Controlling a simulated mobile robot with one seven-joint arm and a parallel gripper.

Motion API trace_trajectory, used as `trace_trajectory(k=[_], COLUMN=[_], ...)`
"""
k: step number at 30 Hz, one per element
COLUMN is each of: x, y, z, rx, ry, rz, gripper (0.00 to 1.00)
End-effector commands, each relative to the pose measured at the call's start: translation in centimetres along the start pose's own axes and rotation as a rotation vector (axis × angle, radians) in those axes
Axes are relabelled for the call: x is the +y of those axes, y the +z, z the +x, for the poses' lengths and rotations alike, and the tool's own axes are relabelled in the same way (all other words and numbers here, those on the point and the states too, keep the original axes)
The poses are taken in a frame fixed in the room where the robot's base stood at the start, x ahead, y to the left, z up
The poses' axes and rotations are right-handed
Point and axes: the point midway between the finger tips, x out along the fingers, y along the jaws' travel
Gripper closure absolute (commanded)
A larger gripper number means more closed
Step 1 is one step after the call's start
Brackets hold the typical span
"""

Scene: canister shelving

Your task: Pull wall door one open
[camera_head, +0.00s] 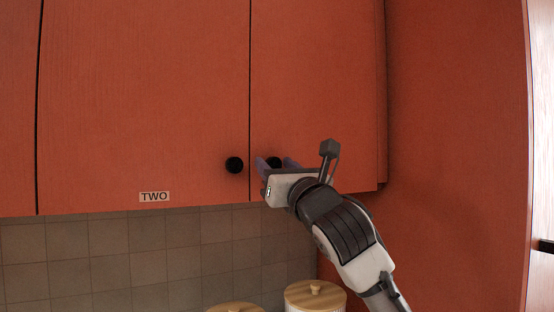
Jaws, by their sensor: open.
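The right wall door (316,80) is a flat orange-red panel that looks shut. No label shows on it; my gripper and arm cover part of its lower edge. Its round black knob (275,161) sits near the lower left corner, partly hidden. My gripper (277,164) is open at this knob, with one finger on each side of it in the picture. I cannot tell whether the fingers touch it. The door to its left (145,90) carries the label TWO (154,197) and has its own black knob (234,165).
A tall orange-red panel (455,150) stands close on the right. Below the doors is a tiled wall (130,250). Two canisters with wooden lids, one at the right (315,295) and one beside it (236,307), stand below my gripper.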

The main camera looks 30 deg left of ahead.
Motion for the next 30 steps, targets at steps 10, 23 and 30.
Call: trace_trajectory(k=[10, 23, 30], x=[0.0, 0.01, -0.11], y=[-0.07, -0.04, 0.09], z=[0.26, 0.24, -0.15], rx=[0.0, 0.0, 0.0], ry=[0.0, 0.0, -0.005], rz=[0.0, 0.0, -0.003], gripper=[0.58, 1.0, 1.0])
